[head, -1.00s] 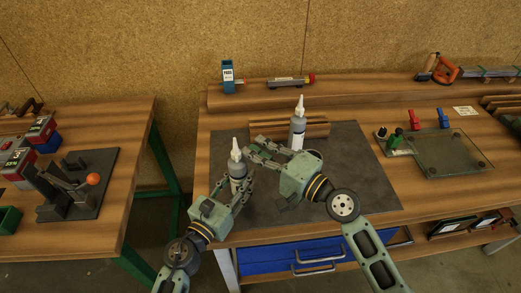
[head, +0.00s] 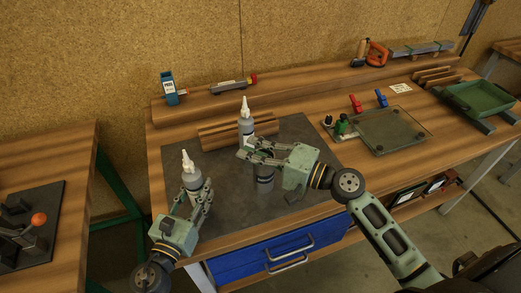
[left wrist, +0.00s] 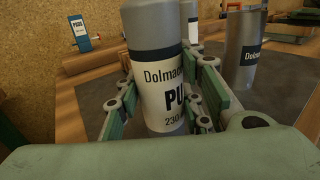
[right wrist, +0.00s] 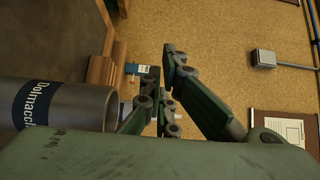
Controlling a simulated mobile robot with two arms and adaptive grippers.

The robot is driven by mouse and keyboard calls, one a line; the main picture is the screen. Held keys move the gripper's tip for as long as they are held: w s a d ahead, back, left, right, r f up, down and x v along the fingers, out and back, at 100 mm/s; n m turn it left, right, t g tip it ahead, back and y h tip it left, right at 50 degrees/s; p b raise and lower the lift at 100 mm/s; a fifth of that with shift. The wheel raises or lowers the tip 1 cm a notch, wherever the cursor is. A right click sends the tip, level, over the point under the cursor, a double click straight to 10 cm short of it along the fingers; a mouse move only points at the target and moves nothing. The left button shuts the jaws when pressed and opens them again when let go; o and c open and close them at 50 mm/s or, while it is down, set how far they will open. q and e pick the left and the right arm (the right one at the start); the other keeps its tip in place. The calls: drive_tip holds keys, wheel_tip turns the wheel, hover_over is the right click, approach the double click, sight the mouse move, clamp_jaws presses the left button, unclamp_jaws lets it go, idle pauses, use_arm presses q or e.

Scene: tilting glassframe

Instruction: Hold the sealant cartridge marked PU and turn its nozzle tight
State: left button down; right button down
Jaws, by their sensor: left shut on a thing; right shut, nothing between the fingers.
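The PU cartridge (left wrist: 162,100), with a white label and dark band, stands upright between the fingers of my left gripper (head: 194,196). In the head view this grey cartridge (head: 191,180) carries a white nozzle (head: 187,162) on top. My left gripper is shut on its body. My right gripper (head: 242,149) is shut and empty, to the right of the nozzle and apart from it. A second grey cartridge (head: 265,183) stands below my right gripper, partly hidden; its open-looking end (right wrist: 105,108) shows in the right wrist view. A third cartridge (head: 245,125) with a white nozzle stands behind.
A dark mat (head: 300,150) covers the bench under the cartridges. A ribbed wooden block (head: 215,134) lies behind. A blue box (head: 168,85) and a grey tool (head: 230,86) sit on the rear ledge. A glass plate (head: 390,130) with clamps lies to the right.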

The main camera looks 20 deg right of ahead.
drive_tip(key=shift+d, duration=1)
wheel_tip(320, 180, up, 9)
drive_tip(key=n+g+y, duration=0.5)
drive_tip(key=n+g, duration=0.3)
hover_over(187, 160)
drive_tip(key=w+a, duration=0.3)
drive_tip(key=a, duration=0.1)
drive_tip(key=s+a+n+g+h, duration=0.4)
drive_tip(key=s+a+n+g, duration=0.1)
drive_tip(key=a+n, duration=0.3)
drive_tip(key=s+a+n+g+h, duration=0.3)
drive_tip(key=s+a+n+g, duration=0.15)
drive_tip(key=a+n, duration=0.35)
drive_tip(key=w+d+r+n+t+h, duration=0.1)
drive_tip(key=w+d+n+t+h, duration=0.1)
drive_tip(key=d+n+t+h, duration=0.3)
drive_tip(key=w+d+r+n+h, duration=0.2)
drive_tip(key=d+n+h, duration=0.1)
drive_tip(key=h, duration=0.5)
drive_tip(key=w+d+f, duration=0.2)
drive_tip(key=d+f, duration=0.4)
drive_tip(key=f, duration=0.3)
drive_tip(key=shift+w+d+f, duration=0.15)
drive_tip(key=shift+w+f, duration=0.05)
